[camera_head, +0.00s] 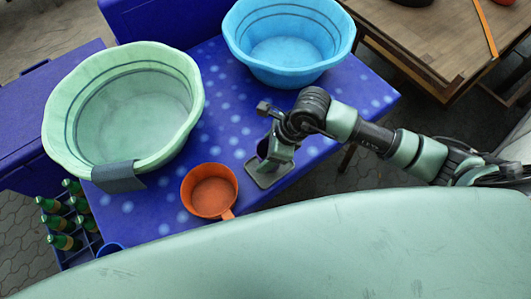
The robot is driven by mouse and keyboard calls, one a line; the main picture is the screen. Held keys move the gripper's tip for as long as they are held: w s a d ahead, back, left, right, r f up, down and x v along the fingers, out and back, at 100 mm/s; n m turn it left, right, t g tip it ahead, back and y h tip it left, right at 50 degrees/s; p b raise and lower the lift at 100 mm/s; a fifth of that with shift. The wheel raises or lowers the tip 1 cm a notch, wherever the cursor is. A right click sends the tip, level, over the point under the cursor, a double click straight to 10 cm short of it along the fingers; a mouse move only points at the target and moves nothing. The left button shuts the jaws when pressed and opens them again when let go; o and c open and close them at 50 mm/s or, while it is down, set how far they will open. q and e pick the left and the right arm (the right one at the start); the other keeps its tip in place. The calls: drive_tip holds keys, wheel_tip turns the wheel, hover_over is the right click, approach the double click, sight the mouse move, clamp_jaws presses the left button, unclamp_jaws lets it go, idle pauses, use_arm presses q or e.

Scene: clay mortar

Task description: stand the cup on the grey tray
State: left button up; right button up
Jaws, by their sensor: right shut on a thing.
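My right gripper (272,146) comes in from the right and is shut on a small dark cup (263,148), which is partly hidden by the gripper. The cup is at the small grey tray (262,182), which lies near the front right edge of the blue spotted table. I cannot tell whether the cup's base touches the tray or is just above it. The cup looks roughly upright. My left gripper is out of view.
An orange dipper (210,191) stands left of the tray. A pale green basin (62,128) with a grey cloth (118,178) is at the left; a light blue basin (290,73) stands behind. A crate of green bottles (62,242) is lower left. The table (216,120) is clear between the basins.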

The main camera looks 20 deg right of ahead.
drive_tip(key=shift+f, duration=0.55)
drive_tip(key=shift+f, duration=0.1)
drive_tip(key=o, duration=1.4)
drive_tip(key=shift+c, duration=0.2)
drive_tip(key=shift+r, duration=0.2)
drive_tip(key=shift+d+r, duration=0.15)
drive_tip(key=shift+r, duration=0.15)
drive_tip(key=b+v, duration=0.1)
drive_tip(key=v, duration=1)
drive_tip(key=shift+b, duration=0.3)
